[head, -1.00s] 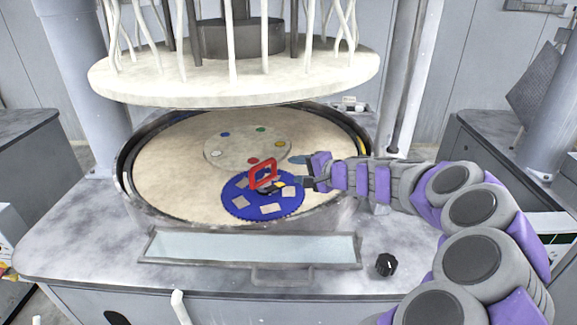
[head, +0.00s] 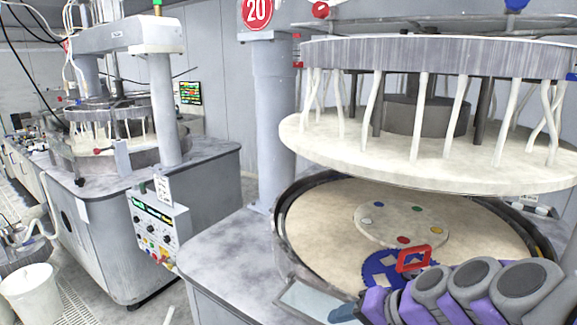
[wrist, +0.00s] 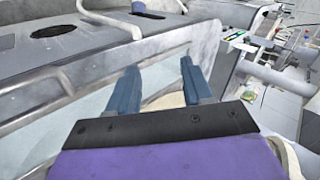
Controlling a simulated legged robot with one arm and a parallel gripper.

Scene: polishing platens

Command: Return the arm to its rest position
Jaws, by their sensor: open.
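My arm (head: 455,296) is folded low at the bottom right of the head view, in front of the polishing machine. My gripper shows in the wrist view (wrist: 158,68); its two blue-grey fingers are apart with nothing between them. In the head view only a blue-grey finger end (head: 342,312) shows near the bottom edge, beside the machine's front tray (head: 305,298). The blue carrier disc (head: 378,268) with its red handle (head: 413,259) lies on the beige platen (head: 320,225), partly hidden by my arm.
A pale round upper plate (head: 340,150) hangs above the platen. A grey column (head: 273,130) stands left of it. A second machine (head: 100,235) with a control panel (head: 155,225) is at the left. A white bucket (head: 30,290) stands on the floor at the far left.

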